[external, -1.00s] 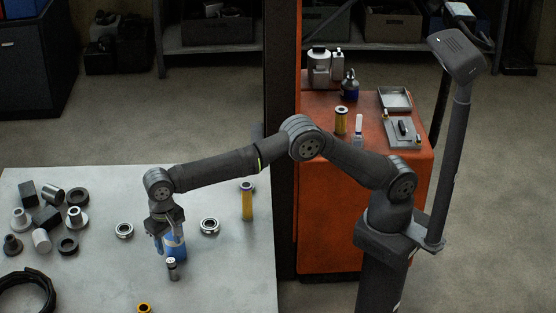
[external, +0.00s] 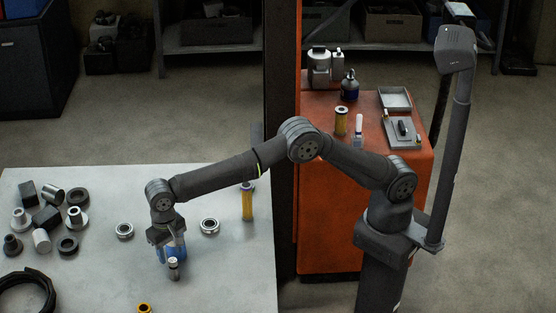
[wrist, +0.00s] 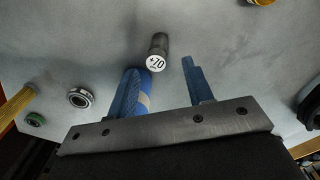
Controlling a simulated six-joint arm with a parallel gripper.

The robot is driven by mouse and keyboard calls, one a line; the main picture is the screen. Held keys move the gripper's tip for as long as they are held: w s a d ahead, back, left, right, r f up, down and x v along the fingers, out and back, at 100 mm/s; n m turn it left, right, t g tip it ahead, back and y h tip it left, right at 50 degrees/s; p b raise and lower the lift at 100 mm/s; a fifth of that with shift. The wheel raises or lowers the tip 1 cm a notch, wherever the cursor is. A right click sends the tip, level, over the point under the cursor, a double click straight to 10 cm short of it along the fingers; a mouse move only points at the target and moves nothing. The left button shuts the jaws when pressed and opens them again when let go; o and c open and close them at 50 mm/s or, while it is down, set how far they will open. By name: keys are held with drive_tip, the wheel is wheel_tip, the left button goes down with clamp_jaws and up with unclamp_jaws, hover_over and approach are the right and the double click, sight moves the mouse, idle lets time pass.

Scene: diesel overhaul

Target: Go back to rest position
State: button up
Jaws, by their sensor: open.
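My gripper (external: 172,256) is low over the pale workbench (external: 105,270). In the wrist view my gripper (wrist: 163,76) shows two blue fingers set apart, with a gap between them. A light band crosses the left blue shape.
Bearing rings (external: 124,231) (external: 209,227) and a yellow cylinder (external: 247,203) stand near the arm. Dark and metal parts (external: 46,218) and a black coil (external: 28,292) lie at left. A yellow ring (external: 144,308) is at the front edge. The red cart (external: 330,225) is at right.

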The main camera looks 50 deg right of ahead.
sight(172, 262)
wheel_tip(172, 262, down, 9)
drive_tip(key=shift+r, duration=2.15)
drive_tip(key=shift+f, duration=1.35)
wheel_tip(172, 262, up, 10)
drive_tip(key=shift+r, duration=0.2)
wheel_tip(172, 262, down, 12)
wheel_tip(172, 262, up, 22)
drive_tip(key=r, duration=0.1)
drive_tip(key=w+d+m, duration=0.5)
drive_tip(key=w+d, duration=0.3)
drive_tip(key=d, duration=0.5)
drive_tip(key=w+d+m, duration=0.5)
drive_tip(key=w+d, duration=0.4)
drive_tip(key=d, duration=0.4)
drive_tip(key=shift+w+d+r, duration=0.15)
drive_tip(key=shift+d+r, duration=0.05)
drive_tip(key=shift+r, duration=0.15)
